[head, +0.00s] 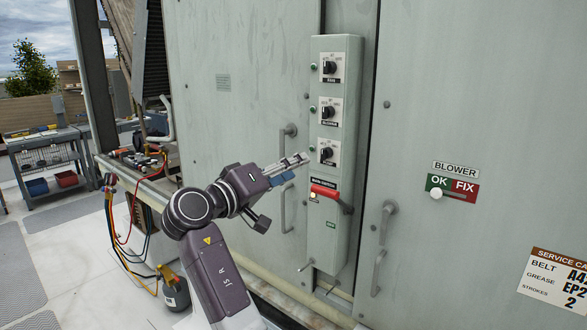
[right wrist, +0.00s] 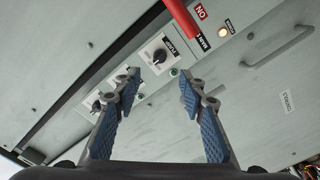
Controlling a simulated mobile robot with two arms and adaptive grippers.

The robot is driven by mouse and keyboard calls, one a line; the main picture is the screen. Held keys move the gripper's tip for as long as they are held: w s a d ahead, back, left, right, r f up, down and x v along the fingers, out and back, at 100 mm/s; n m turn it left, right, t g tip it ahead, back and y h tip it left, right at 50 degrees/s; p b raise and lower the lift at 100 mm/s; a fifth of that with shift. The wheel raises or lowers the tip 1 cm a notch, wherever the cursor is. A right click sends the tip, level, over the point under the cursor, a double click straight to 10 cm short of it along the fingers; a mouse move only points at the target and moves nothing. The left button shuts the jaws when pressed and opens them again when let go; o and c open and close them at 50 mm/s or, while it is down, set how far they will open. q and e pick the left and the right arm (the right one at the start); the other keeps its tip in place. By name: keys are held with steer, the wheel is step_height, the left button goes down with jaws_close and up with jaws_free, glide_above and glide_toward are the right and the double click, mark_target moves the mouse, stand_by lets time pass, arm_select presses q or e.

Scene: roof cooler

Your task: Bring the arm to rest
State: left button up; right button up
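My right gripper (head: 298,166) reaches in front of the control box (head: 345,218) in the head view, left of its lowest rotary knob (head: 327,154). In the right wrist view its two blue-padded fingers (right wrist: 158,84) are spread apart with nothing between them. A rotary knob (right wrist: 160,55) shows beyond the fingertips. I see no clear contact with the box. A red handle (head: 324,190) sits below the knobs; it also shows in the right wrist view (right wrist: 182,20), near a lit lamp (right wrist: 222,32). My left gripper is in neither view.
Door handles (head: 386,222) stick out beside the box. A BLOWER slider plate (head: 452,190) is on the right panel. At left are a cluttered bench (head: 150,188), hoses (head: 128,255), a dark bottle (head: 176,292) and a cart (head: 50,160). Grey floor is partly open at lower left.

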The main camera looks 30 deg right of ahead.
steer(key=w+a+f+n+t+y+b, duration=0.1)
steer(key=w+a+f+n+t+y, duration=0.2)
steer(key=f, duration=1.3)
steer(key=w+a+f+n+y+b, duration=0.1)
steer(key=w+f+n+y, duration=0.3)
steer(key=f, duration=1.2)
steer(key=s+a+f+n+g+y+b, duration=0.1)
steer(key=s+f, duration=0.2)
steer(key=f, duration=0.7)
steer(key=s+a+f+n+y, duration=0.1)
steer(key=s+a+f+y, duration=0.15)
steer(key=f, duration=0.75)
steer(key=s+a+f+n+g+y+b, duration=0.1)
steer(key=s+f+n, duration=0.15)
steer(key=f, duration=0.85)
steer(key=s+a+f+m+g+y+b, duration=0.1)
steer(key=s+a+f+m+g+y, duration=0.2)
steer(key=s+f, duration=1.9)
steer(key=s+d+f+g, duration=0.1)
steer(key=s+f, duration=0.3)
steer(key=s, duration=0.7)
steer(key=s+d+f+m+g+y+b, duration=0.1)
steer(key=s+f, duration=0.3)
steer(key=s, duration=0.7)
steer(key=s+d+f+m+g+y+b, duration=0.1)
steer(key=s+f, duration=0.3)
steer(key=s, duration=0.7)
steer(key=shift+s+g, duration=0.3)
steer(key=shift+g, duration=0.2)
